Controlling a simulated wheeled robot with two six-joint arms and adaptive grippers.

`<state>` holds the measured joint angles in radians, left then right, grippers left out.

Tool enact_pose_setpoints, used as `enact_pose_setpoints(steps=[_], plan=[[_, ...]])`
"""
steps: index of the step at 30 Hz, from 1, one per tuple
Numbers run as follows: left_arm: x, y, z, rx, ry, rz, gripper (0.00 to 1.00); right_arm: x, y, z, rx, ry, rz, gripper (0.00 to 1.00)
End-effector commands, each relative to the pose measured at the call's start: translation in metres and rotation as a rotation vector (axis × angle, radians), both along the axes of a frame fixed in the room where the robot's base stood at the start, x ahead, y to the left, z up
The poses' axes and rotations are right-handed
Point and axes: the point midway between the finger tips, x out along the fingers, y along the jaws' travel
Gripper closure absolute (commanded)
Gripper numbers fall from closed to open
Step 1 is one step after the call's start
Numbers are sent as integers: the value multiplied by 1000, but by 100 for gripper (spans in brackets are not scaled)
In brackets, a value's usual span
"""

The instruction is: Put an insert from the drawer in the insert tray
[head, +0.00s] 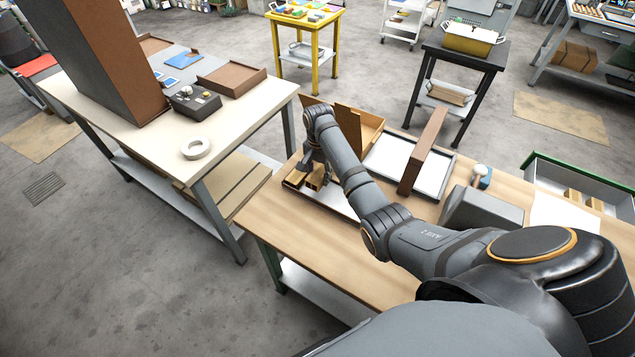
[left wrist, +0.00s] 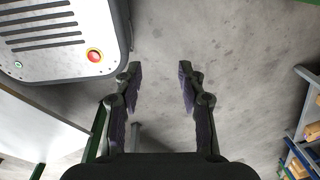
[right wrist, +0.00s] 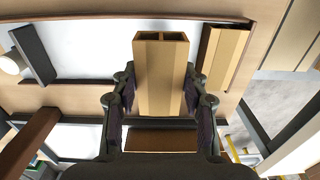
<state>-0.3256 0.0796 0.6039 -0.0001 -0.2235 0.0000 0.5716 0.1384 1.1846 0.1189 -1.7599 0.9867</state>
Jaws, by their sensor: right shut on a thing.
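My right gripper (head: 316,170) is shut on a tan, box-like insert (right wrist: 160,85) with two openings at its end. In the right wrist view the insert sits between the fingers (right wrist: 160,98), over the white floor of the insert tray (right wrist: 85,60). I cannot tell whether it touches the tray. In the head view the insert tray (head: 336,201) is at the table's far left end, partly hidden by my arm. Another tan insert (right wrist: 222,55) lies along the tray's side. The green-edged drawer (head: 578,171) at the right holds more inserts. My left gripper (left wrist: 158,70) is open and empty above the floor.
An open brown box (head: 362,128) and a second white-floored tray (head: 390,154) with a brown board (head: 424,150) across it stand beside my right forearm. A grey block (head: 480,210) is nearer. The table's front left (head: 300,225) is clear. A white-topped bench (head: 150,125) stands left.

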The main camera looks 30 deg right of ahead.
Motion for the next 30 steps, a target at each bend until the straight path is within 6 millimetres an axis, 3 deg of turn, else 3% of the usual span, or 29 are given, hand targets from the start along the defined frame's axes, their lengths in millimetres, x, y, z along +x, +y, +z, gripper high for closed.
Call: enact_pose_setpoints(steps=[2,6,10,14,19,24,25,30], plan=[[4,0,1,0,-7,-1,60,0,0,-7,0,0,0,77],[33,0,3,0,-48,-2,60,0,0,-12,0,0,0,77],[50,-1,6,-1,-76,-3,60,0,0,-34,1,3,0,77],[43,0,5,-1,-64,-2,60,0,0,-46,-1,-1,0,77],[27,0,4,0,-40,-1,60,0,0,-46,0,-1,1,77],[25,0,3,0,-37,-2,60,0,0,-50,-1,-1,1,77],[25,0,3,0,-37,-2,60,0,0,-49,0,-1,1,52],[27,0,3,0,-39,-1,60,0,0,-49,0,-1,1,33]])
